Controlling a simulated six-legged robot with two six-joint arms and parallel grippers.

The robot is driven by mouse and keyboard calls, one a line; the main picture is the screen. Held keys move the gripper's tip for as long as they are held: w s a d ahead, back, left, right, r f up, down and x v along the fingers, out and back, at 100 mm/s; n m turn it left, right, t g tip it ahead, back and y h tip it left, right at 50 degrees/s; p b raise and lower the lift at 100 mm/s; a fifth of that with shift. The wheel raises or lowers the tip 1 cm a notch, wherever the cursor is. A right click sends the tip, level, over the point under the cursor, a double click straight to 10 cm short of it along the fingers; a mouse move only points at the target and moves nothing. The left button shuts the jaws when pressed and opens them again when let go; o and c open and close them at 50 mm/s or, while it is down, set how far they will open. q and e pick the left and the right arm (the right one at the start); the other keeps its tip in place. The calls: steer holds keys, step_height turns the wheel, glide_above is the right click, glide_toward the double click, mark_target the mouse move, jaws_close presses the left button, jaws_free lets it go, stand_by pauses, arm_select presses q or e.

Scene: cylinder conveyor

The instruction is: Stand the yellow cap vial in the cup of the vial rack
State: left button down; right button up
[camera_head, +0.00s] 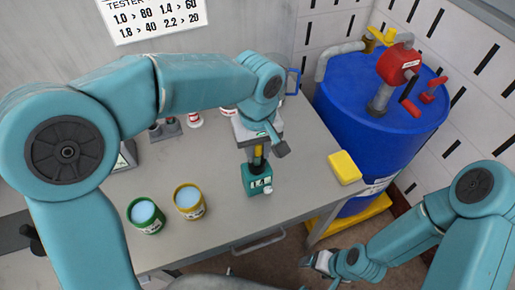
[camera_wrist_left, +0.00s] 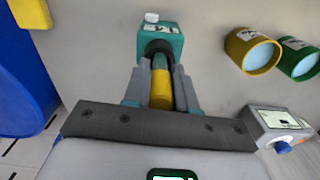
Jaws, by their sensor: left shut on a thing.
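My left gripper (camera_head: 258,146) is shut on the yellow cap vial (camera_head: 259,155), directly above the teal vial rack (camera_head: 257,180). In the left wrist view, the fingers (camera_wrist_left: 161,84) hold the vial from both sides, its yellow cap (camera_wrist_left: 161,92) nearest the palm. The vial's far end points at the dark cup of the rack (camera_wrist_left: 161,38). The vial looks roughly upright, its lower end at or in the cup; I cannot tell whether it rests on the bottom. My right gripper (camera_head: 318,262) is low, off the table's front right, far from the rack; its jaws are unclear.
A green tub (camera_head: 146,216) and a yellow tub (camera_head: 189,203) stand left of the rack. A yellow block (camera_head: 345,167) lies near the table's right edge. A blue drum (camera_head: 365,115) with a red pump stands beyond that edge.

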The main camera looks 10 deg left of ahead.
arm_select(q)
steer(key=shift+r+p, duration=1.6)
steer(key=shift+r, duration=0.65)
steer(key=shift+f, duration=0.1)
